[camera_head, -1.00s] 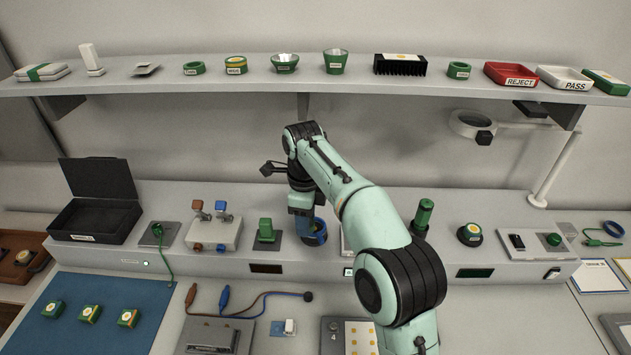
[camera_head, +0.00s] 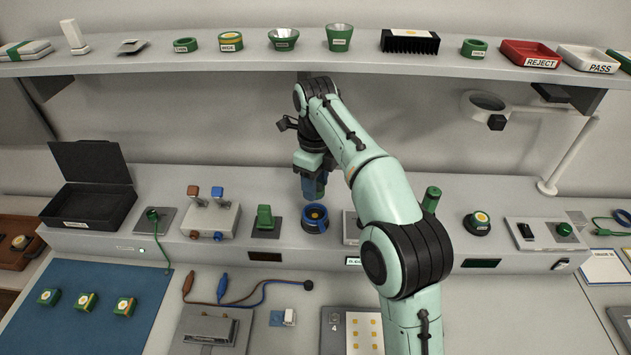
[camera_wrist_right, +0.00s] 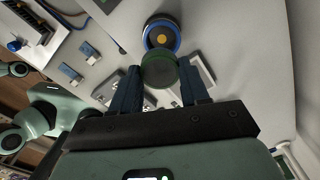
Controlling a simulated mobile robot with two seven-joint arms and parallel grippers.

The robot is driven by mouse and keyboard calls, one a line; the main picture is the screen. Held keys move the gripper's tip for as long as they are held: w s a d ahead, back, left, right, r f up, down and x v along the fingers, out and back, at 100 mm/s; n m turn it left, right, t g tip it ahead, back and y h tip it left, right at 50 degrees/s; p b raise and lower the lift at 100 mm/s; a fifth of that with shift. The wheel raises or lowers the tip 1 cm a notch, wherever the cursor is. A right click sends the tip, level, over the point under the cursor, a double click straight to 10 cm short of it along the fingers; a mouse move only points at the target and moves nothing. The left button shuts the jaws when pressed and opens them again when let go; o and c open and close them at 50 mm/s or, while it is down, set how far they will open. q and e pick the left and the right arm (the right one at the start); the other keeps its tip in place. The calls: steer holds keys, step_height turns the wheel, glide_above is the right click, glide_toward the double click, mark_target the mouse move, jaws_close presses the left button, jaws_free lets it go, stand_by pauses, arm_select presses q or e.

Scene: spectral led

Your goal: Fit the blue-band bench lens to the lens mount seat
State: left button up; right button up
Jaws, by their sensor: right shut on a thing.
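My right gripper (camera_head: 314,186) has blue fingers and points down in the head view. In the right wrist view its fingers (camera_wrist_right: 160,88) are shut on a round lens with a dark green face (camera_wrist_right: 158,70). A blue band on it cannot be made out there. A round blue-rimmed seat with a yellow centre (camera_head: 314,219), which looks like the lens mount seat, stands on the bench ledge just below the gripper. It also shows in the right wrist view (camera_wrist_right: 161,35), just beyond the lens. The lens appears above the seat, not in it. My left gripper is not in view.
A loaded shelf (camera_head: 370,65) runs above.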

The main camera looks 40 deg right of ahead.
steer(key=shift+w+d+f, duration=0.1)
steer(key=shift+w+f, duration=0.05)
steer(key=shift+f, duration=0.15)
step_height(320, 180, down, 5)
steer(key=b, duration=0.4)
steer(key=shift+f+b, duration=0.1)
steer(key=shift+b, duration=0.25)
arm_select(q)
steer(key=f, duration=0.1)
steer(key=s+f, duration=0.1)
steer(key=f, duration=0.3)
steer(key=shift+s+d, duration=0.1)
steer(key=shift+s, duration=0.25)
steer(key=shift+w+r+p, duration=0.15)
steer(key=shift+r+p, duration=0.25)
steer(key=shift+p, duration=0.05)
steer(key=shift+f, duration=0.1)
arm_select(e)
steer(key=shift+f, duration=0.15)
steer(key=shift+f+b, duration=0.6)
steer(key=shift+f, duration=0.3)
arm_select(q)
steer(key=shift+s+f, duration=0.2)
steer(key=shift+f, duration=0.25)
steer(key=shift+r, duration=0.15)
